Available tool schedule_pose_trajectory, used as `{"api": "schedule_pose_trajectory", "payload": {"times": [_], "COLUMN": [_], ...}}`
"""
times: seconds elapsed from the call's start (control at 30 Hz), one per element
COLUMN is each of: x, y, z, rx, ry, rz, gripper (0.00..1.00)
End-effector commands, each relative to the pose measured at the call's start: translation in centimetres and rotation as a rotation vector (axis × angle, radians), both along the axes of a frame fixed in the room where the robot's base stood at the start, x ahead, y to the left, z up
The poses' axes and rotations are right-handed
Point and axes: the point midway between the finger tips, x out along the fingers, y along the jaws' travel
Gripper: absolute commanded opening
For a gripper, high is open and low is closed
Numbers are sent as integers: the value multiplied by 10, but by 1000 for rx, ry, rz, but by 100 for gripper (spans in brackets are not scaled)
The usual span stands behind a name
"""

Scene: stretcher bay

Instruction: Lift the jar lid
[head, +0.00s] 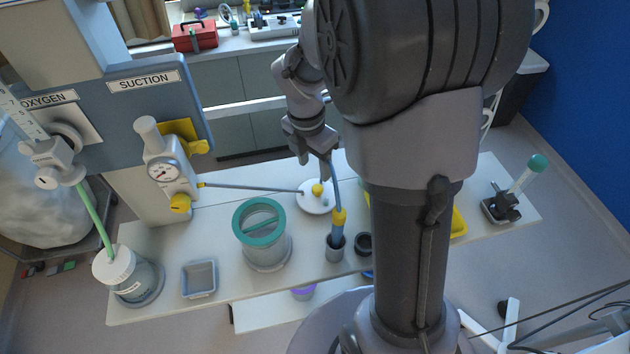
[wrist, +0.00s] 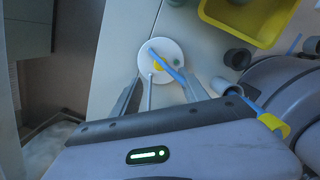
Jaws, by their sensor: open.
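The jar lid looks to be the round white disc (head: 309,205) on the bench, with a yellow port in its middle and a small grey-green port. It also shows in the wrist view (wrist: 149,55), between and beyond my fingertips. A grey tube runs to it from the suction unit, and a blue tube passes over it in the wrist view. My gripper (head: 317,155) is open and empty, above and behind the lid; its two fingers (wrist: 158,88) point toward it. A clear jar (head: 265,248) with a teal rim and a teal bar across stands to the left.
The suction gauge (head: 163,172) is on the left panel. A grey holder (head: 335,248) holds a blue tube with a yellow collar. A dark ring (head: 363,244) and a yellow tray (wrist: 250,22) stand near. A grey dish (head: 199,278) and a white-capped bottle (head: 128,275) are at the left.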

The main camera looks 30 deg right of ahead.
Motion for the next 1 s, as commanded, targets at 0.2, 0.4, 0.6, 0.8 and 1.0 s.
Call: {"api": "schedule_pose_trajectory", "payload": {"times": [0.2,0.4,0.6,0.8,1.0], "x": [1,3,3,3,3], "y": [-6,-9,-10,-10,-10], "z": [-59,-86,-90,-89,-89], "rx": [1,1,0,0,0], "ry": [3,0,-1,-1,-1], "rz": [0,-1,-1,-1,-1], "gripper": [52,52,52,36,0]}}
